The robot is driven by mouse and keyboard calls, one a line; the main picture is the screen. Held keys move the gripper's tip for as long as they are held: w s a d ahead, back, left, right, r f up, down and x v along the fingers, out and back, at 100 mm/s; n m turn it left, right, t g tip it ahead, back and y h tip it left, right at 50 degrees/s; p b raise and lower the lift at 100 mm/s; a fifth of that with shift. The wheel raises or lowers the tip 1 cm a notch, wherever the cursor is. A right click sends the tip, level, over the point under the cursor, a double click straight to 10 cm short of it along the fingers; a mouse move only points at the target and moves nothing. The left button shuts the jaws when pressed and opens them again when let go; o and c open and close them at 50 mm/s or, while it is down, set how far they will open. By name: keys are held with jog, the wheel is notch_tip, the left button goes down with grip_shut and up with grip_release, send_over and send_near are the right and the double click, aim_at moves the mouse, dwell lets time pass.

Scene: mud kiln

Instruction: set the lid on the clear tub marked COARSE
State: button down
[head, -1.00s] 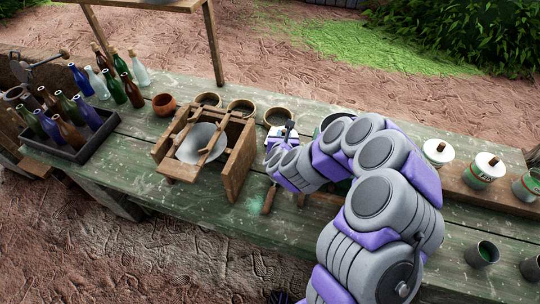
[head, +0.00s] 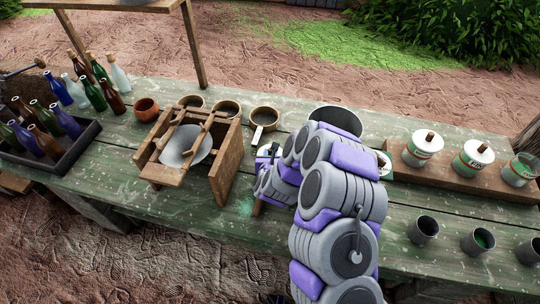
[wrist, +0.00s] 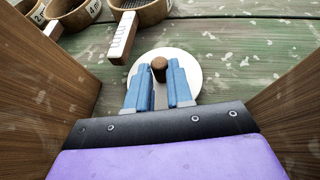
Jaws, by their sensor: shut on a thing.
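My gripper (wrist: 160,88) has its blue fingers shut on the brown knob (wrist: 159,66) of a round white lid (wrist: 138,70). The lid is above or on the green table; I cannot tell its height. In the head view my arm largely hides the lid and fingers, beside the wooden frame. At the right, an open clear tub (head: 519,172) with greenish contents stands at the end of a wooden board (head: 450,178). Two similar tubs (head: 422,147) (head: 473,158) on it wear white lids with brown knobs. The labels are too small to read.
A wooden frame (head: 226,162) holding a pale bowl (head: 186,146) stands left of my gripper. Brown walls flank my gripper in the wrist view. Round sieves (head: 263,116) stand behind. Dark cups (head: 423,230) stand front right; a bottle tray (head: 75,150) is left.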

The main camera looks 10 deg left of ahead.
jog(key=shift+f, duration=0.1)
jog(key=c, duration=1)
grip_release()
jog(key=shift+s, duration=0.1)
jog(key=p+v, duration=0.1)
jog(key=v, duration=0.8)
jog(key=shift+s, duration=0.1)
jog(key=p+v, duration=0.2)
jog(key=p, duration=0.6)
jog(key=shift+s+d+r, duration=0.1)
jog(key=shift+s+r, duration=0.15)
jog(key=shift+r, duration=0.1)
